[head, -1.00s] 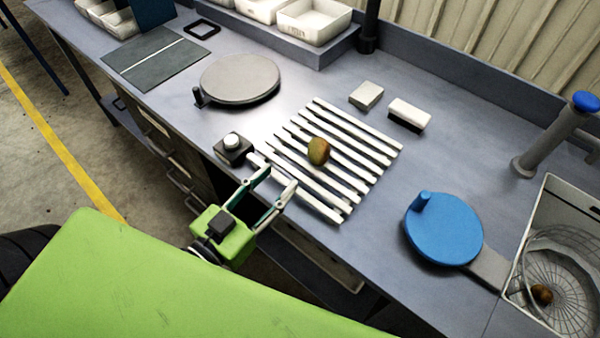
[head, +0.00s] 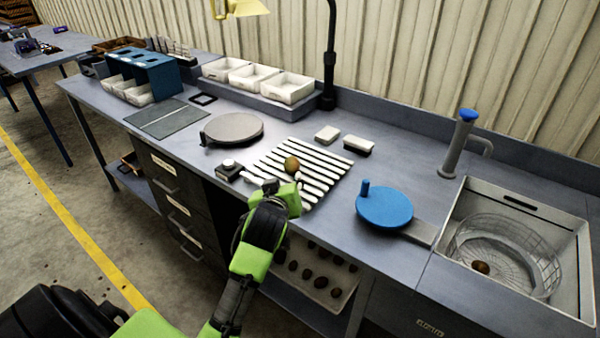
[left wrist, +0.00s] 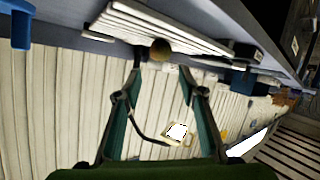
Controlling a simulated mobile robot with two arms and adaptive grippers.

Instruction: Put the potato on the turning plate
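A brown-green potato (head: 291,164) lies on a rack of white slats (head: 330,168). My left gripper (head: 284,190) is low at the rack's front edge, on the near side of the potato. In the left wrist view its two fingers (left wrist: 161,62) are apart and empty, and the potato (left wrist: 160,48) shows beyond the gap between the tips. A grey round plate (head: 232,128) with a small side knob lies behind and left of the rack. A blue round plate (head: 385,206) with an upright knob lies to the right; I cannot tell which one turns. My right gripper is out of view.
A black box with a white button (head: 229,168) stands left of the rack. Two small blocks (head: 327,134) (head: 358,146) lie behind it. A sink (head: 565,275) at right holds a wire basket with another potato (head: 481,267). White bins (head: 288,88) stand at the back.

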